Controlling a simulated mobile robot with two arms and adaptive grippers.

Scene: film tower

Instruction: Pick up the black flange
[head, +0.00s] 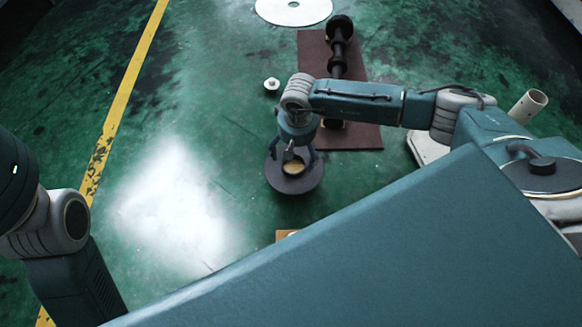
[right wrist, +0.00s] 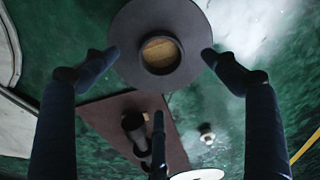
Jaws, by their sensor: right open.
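The black flange (head: 295,187) is a dark round disc with a raised collar and a central hole. It lies flat on the green floor in the head view, and a tan patch shows through the hole. In the right wrist view the flange (right wrist: 128,35) fills the top middle. My right gripper (head: 291,157) is over it with fingers spread. In the right wrist view the open fingertips (right wrist: 161,54) sit on either side of the disc, near its edges; I cannot tell whether they touch it. My left arm shows at the left, but its gripper is out of view.
A brown mat (head: 363,139) with a black spool-like shaft (head: 338,53) lies behind my right arm. A small white knob (head: 272,84) and a white disc (head: 292,10) are on the floor. A wooden edge (head: 286,235) shows nearer. Floor left of the flange is clear.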

